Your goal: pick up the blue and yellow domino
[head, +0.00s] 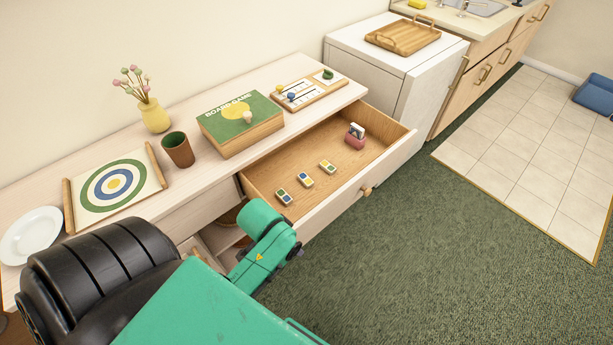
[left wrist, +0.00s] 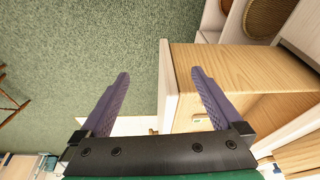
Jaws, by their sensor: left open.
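Three small dominoes lie apart on the floor of the open drawer (head: 372,165) in the head view. The middle domino (head: 306,181) looks blue and yellow. The nearer left domino (head: 284,197) looks blue and green, and the right domino (head: 328,167) yellow and green; the colours are small and hard to be sure of. My left gripper (left wrist: 160,73) is open and empty in the left wrist view, its purple fingers wide apart near the drawer's edge. In the head view its fingers are hidden behind my green arm. My right gripper is not in view.
A small red holder (head: 355,139) stands deeper in the drawer. On the cabinet top are a green game box (head: 238,120), a brown cup (head: 178,150), a yellow vase (head: 154,115), a target board (head: 140,192) and a white plate (head: 30,235). The green carpet (head: 430,255) is clear.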

